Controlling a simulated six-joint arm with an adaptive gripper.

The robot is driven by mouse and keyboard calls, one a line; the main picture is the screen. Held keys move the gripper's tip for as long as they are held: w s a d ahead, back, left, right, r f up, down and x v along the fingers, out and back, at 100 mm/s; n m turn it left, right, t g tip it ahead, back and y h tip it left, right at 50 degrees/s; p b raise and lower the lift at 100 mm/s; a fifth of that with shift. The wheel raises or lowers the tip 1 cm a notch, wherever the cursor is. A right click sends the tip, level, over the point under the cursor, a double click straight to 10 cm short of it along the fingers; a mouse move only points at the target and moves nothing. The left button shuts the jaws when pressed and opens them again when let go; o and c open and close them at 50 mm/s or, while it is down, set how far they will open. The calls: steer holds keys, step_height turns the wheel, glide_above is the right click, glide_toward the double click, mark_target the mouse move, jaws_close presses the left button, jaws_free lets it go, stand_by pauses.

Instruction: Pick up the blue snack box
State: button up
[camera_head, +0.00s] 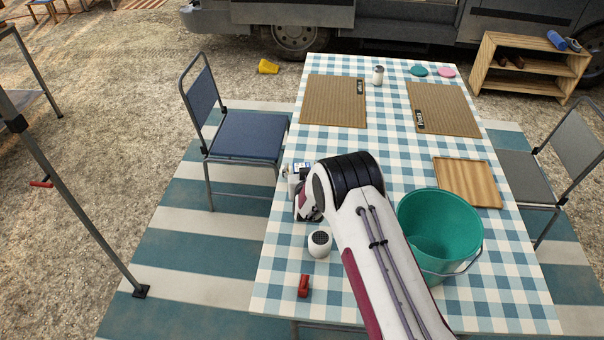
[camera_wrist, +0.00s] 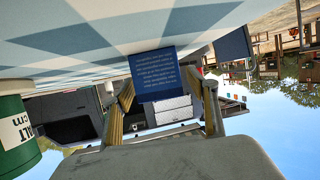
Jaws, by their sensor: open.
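The blue snack box (camera_wrist: 157,72) shows in the wrist view as a dark blue face with lines of small pale print. It stands against the blue and white checked tablecloth (camera_wrist: 80,35), which appears at the top of this upside-down view. My gripper (camera_wrist: 161,90) is open, with one finger to each side of the box in this view. I cannot tell whether the fingers touch it. In the head view my gripper (camera_head: 303,203) is at the table's left edge, partly hidden by my wrist.
A teal bucket (camera_head: 425,215) stands right of my arm. A white round item (camera_head: 319,243) and a red item (camera_head: 303,286) lie near the front left. A wooden tray (camera_head: 467,182), woven mats (camera_head: 334,101) and a shaker (camera_head: 377,75) are farther back. A blue chair (camera_head: 245,135) stands left.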

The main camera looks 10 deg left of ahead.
mark_target(302, 165)
steer(key=c, duration=1.2)
steer(key=shift+c, duration=0.2)
steer(key=shift+r, duration=0.15)
steer(key=shift+r, duration=4.9)
